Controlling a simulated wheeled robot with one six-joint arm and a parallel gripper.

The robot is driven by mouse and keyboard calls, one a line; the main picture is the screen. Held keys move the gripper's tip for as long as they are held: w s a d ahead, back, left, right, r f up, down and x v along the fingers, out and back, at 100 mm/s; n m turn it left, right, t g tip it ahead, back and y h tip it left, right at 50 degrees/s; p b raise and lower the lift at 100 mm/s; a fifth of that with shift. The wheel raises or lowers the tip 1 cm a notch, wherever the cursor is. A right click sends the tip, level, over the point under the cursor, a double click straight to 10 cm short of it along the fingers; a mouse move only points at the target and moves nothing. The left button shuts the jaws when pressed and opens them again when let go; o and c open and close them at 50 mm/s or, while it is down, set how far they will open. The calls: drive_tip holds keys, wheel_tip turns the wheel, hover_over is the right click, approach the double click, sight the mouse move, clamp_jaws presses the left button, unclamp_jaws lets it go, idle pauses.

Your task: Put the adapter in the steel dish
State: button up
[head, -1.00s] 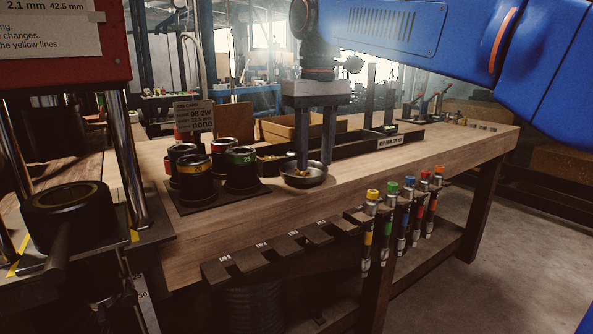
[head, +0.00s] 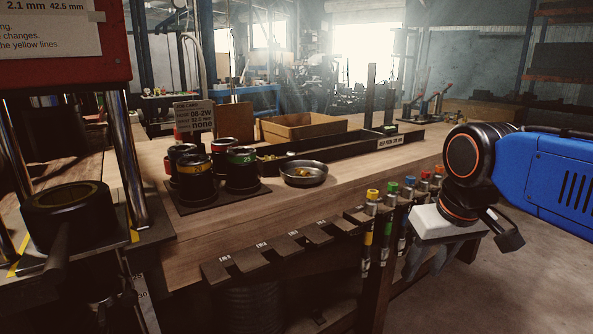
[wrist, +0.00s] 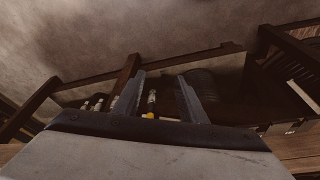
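The steel dish (head: 304,182) stands on the workbench, right of the black-based cups. A small brass-coloured piece, which looks like the adapter (head: 302,172), lies inside it; its exact shape is too small to tell. My gripper (head: 426,263) is well to the right of the dish, off the bench's front edge near the hanging hoses, pointing down. In the wrist view my gripper (wrist: 160,98) shows its two fingers wide apart with nothing held between them; a yellow-capped hose shows beyond them.
Several dies with coloured bands (head: 195,180) stand on a dark mat left of the dish. A long black tray (head: 345,157) and a cardboard box (head: 303,126) lie behind it. Colour-capped hoses (head: 368,225) hang along the front edge. The red crimper (head: 65,45) is at left.

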drive_tip(key=s+d+f+m+t, duration=0.1)
drive_tip(key=s+d+f+m, duration=0.1)
drive_tip(key=s+d+f, duration=0.3)
wheel_tip(320, 180, down, 7)
drive_tip(key=s, duration=0.3)
drive_tip(key=shift+h, duration=0.3)
